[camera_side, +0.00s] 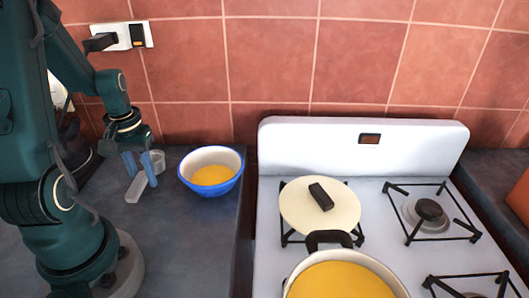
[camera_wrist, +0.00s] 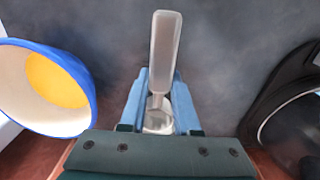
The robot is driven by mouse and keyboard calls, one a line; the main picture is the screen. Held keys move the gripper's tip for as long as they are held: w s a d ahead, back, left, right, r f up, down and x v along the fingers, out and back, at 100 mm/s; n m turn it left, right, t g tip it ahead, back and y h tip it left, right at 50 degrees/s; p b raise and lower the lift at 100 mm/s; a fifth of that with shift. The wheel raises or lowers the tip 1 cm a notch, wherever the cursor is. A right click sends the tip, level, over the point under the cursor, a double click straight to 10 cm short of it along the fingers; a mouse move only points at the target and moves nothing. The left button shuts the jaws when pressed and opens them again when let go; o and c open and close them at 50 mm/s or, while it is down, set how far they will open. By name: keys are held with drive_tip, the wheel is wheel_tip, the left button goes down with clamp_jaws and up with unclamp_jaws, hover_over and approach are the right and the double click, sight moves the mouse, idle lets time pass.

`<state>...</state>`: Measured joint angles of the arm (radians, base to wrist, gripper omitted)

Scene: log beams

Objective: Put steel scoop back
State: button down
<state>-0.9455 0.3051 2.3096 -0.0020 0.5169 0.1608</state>
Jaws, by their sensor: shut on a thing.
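My gripper (camera_side: 143,163) is shut on the steel scoop (camera_side: 142,186), over the dark counter left of the blue bowl. The scoop's flat handle points toward the front in the side view, and its round cup (camera_side: 154,160) shows behind the fingers. In the wrist view the scoop's handle (camera_wrist: 165,50) sticks out beyond the blue fingers (camera_wrist: 160,98), and its cup (camera_wrist: 158,120) lies between them, partly hidden. I cannot tell whether the scoop touches the counter.
A blue bowl (camera_side: 212,184) with yellow content stands close right of my gripper. Further right is a white stove (camera_side: 380,190) with a cream lid (camera_side: 300,207) and a pot (camera_side: 345,280) of yellow content. A black object (camera_wrist: 275,100) is at the right in the wrist view. The front counter (camera_side: 190,250) is clear.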

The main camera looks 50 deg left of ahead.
drive_tip(key=shift+f, duration=0.5)
drive_tip(key=c, duration=0.6)
unclamp_jaws()
drive_tip(key=shift+o, duration=0.2)
